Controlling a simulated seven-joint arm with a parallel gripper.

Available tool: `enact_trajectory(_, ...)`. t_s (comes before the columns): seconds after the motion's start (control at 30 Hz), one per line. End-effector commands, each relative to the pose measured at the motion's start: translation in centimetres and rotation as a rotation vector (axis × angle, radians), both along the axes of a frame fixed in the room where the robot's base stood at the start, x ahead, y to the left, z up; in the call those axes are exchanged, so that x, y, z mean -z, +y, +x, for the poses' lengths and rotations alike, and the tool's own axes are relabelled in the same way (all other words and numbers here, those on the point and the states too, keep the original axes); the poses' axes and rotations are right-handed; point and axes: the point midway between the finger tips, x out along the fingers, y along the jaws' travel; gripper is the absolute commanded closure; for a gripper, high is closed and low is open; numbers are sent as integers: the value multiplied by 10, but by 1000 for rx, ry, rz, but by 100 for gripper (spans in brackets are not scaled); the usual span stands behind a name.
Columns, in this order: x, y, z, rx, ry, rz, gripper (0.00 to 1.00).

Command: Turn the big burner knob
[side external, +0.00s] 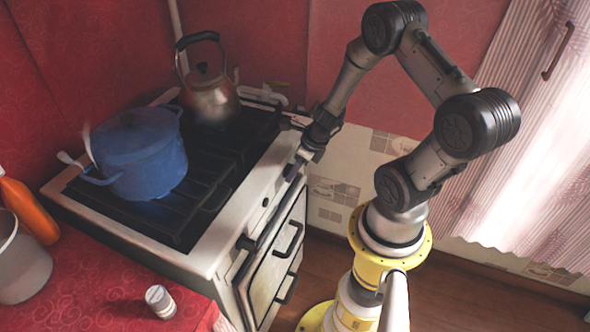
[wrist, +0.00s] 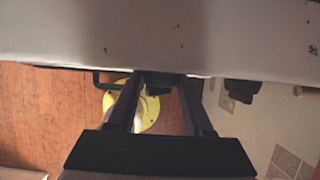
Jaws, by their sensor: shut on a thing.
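The white stove (side external: 215,245) has its controls along the front edge. My gripper (side external: 291,172) is at the far end of that front panel, pointing at it. In the wrist view, my two dark fingers (wrist: 160,80) reach up to the panel edge and are shut on a dark knob (wrist: 158,87) between their tips. The fingers hide its sides, so its turn angle cannot be read. In the side view this knob is mostly hidden by my gripper. Another dark knob (wrist: 242,91) shows to the right in the wrist view.
A blue pot (side external: 148,160) and a metal kettle (side external: 212,103) stand on the black grates. Black oven handles (side external: 290,240) stick out below the panel. A red counter (side external: 110,285) holds a small shaker (side external: 161,301), an orange bottle (side external: 28,208) and a bucket (side external: 20,265).

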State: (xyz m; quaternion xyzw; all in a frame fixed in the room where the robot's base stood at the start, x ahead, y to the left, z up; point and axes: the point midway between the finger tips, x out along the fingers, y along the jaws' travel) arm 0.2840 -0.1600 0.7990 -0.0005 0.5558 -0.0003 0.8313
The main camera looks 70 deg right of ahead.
Motion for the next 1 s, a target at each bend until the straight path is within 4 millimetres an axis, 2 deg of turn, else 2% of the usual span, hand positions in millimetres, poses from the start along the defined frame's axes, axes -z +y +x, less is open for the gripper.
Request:
enact_trajectory(0.37,-1,3,1,-5,-2,-127,100)
enact_trajectory(1.0,4,11,0,-11,0,-690,100)
